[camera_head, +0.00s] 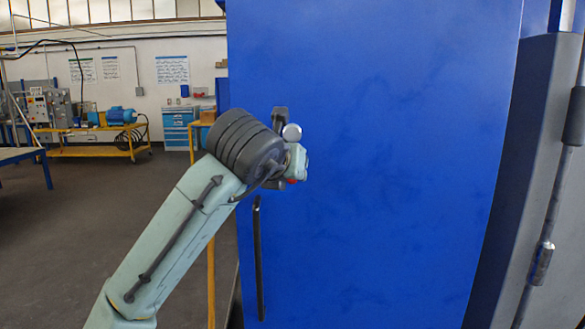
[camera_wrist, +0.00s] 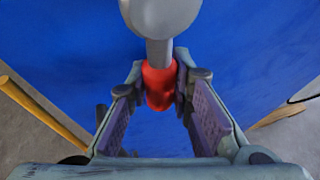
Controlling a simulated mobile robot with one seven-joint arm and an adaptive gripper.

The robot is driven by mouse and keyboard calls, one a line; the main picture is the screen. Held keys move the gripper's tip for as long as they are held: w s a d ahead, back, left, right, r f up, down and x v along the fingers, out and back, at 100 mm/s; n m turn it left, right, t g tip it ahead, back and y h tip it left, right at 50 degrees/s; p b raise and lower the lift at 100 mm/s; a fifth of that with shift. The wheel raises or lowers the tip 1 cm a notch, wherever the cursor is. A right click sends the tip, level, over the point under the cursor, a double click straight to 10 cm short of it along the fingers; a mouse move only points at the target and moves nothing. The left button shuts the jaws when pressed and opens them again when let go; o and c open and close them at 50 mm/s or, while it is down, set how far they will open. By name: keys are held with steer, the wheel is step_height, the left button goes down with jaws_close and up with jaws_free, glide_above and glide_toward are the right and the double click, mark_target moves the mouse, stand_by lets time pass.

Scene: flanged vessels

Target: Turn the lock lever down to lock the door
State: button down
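The blue door (camera_head: 380,140) fills the middle and right of the head view. The lock lever has a round grey metal knob (camera_head: 291,132) in front of a dark mount (camera_head: 279,116) near the door's left edge. In the wrist view the grey knob and shaft (camera_wrist: 160,18) are at the top, with the lever's red grip (camera_wrist: 159,84) below them. My gripper (camera_wrist: 161,80) has its two fingertips on either side of the red grip, apparently touching it. In the head view my gripper (camera_head: 294,168) is just below the knob and largely hides the grip.
A long dark bar handle (camera_head: 258,258) runs vertically on the door below my gripper. A grey frame with hinges (camera_head: 542,262) stands at the right. Open floor lies to the left, with a yellow bench (camera_head: 95,150) and a blue drawer cabinet (camera_head: 179,127) farther back.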

steer(key=c, duration=1.4)
jaws_free()
steer(key=shift+s+a, duration=0.1)
steer(key=v, duration=1.2)
